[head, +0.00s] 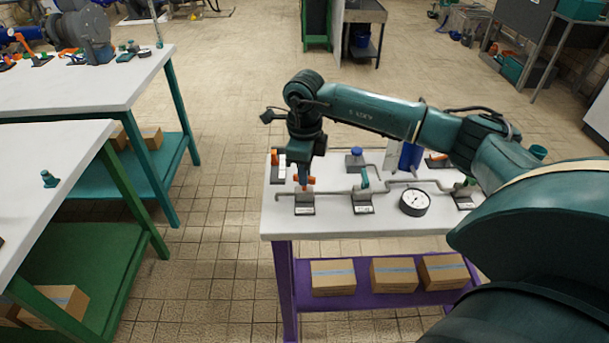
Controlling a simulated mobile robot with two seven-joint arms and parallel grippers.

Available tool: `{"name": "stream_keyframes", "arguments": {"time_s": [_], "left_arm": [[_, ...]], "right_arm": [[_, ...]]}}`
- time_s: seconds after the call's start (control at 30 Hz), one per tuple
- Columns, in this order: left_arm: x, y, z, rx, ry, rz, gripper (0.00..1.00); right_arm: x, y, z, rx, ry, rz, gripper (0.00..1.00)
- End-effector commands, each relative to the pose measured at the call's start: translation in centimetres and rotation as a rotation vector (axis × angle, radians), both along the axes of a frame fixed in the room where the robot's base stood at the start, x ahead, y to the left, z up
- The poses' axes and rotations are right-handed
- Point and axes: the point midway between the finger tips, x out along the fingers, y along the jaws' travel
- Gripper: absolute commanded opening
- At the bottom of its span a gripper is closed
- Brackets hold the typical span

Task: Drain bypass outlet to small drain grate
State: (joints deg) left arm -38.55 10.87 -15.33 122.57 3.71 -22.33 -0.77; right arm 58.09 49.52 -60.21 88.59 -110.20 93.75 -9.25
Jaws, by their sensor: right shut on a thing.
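My right arm reaches in from the right over the white bench with purple legs (340,222). My right gripper (304,183) points down and is shut on an orange valve handle (311,182) at the left end of a thin grey pipe run (335,192). The valve stands on a dark labelled base (304,207). The pipe's open-looking end (278,196) lies left of it, near the bench's left edge. A teal-handled valve (365,180) and a round gauge (415,202) stand further right along the pipe. I cannot pick out a small drain grate. My left gripper is not in view.
Cardboard boxes (333,278) sit on the purple lower shelf. Two white benches (125,88) stand at left, with a tiled floor aisle (225,200) between them and this bench. Blue cylinders (410,157) stand at the bench's back.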

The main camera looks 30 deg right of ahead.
Motion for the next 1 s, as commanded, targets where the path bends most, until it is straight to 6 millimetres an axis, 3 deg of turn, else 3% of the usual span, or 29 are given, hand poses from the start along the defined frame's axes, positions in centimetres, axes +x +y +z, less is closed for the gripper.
{"name": "stream_keyframes", "arguments": {"time_s": [0.4, 1.0], "left_arm": [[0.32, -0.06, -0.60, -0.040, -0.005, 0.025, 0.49], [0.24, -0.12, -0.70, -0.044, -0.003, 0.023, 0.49]], "right_arm": [[0.12, -0.01, 0.10, 0.001, -0.006, 0.252, 0.00], [0.13, 0.01, 0.22, 0.001, -0.006, 0.318, 0.00]]}}
